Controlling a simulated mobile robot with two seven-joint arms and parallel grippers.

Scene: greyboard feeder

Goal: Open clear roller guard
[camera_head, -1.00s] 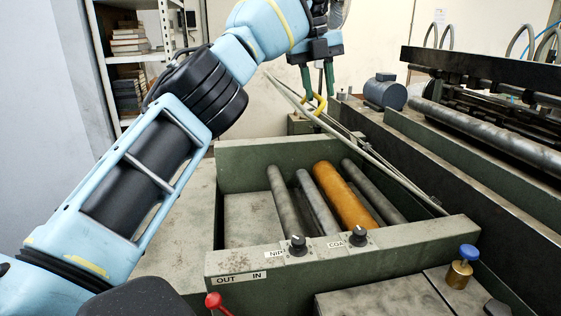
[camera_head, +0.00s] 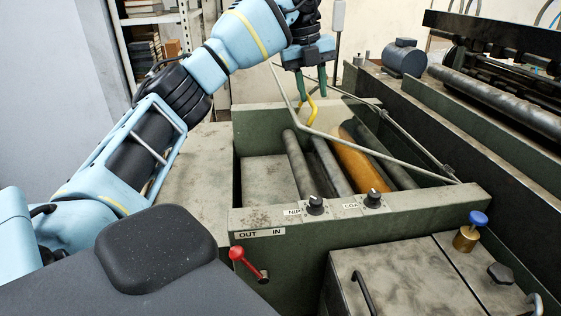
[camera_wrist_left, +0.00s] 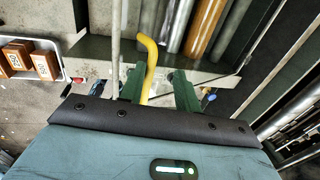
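The clear roller guard (camera_head: 382,156) is a see-through panel in a thin grey metal frame, tilted up over the rollers, with its hinge side at the right. Its bent yellow handle (camera_head: 312,109) is on the raised left edge. My left gripper (camera_head: 311,92) points down over the handle from above. In the left wrist view the handle (camera_wrist_left: 151,58) passes between the green fingers of my left gripper (camera_wrist_left: 160,88), close to the left finger, with a gap to the right finger. The gripper looks open around it. My right gripper is out of view.
Grey rollers (camera_head: 299,165) and an orange one (camera_head: 358,165) lie in the green feeder box (camera_head: 400,204). Two black knobs (camera_head: 315,205) and a red lever (camera_head: 238,254) are at its front. A blue-topped brass knob (camera_head: 467,238) stands at right. Shelves (camera_head: 150,20) stand behind.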

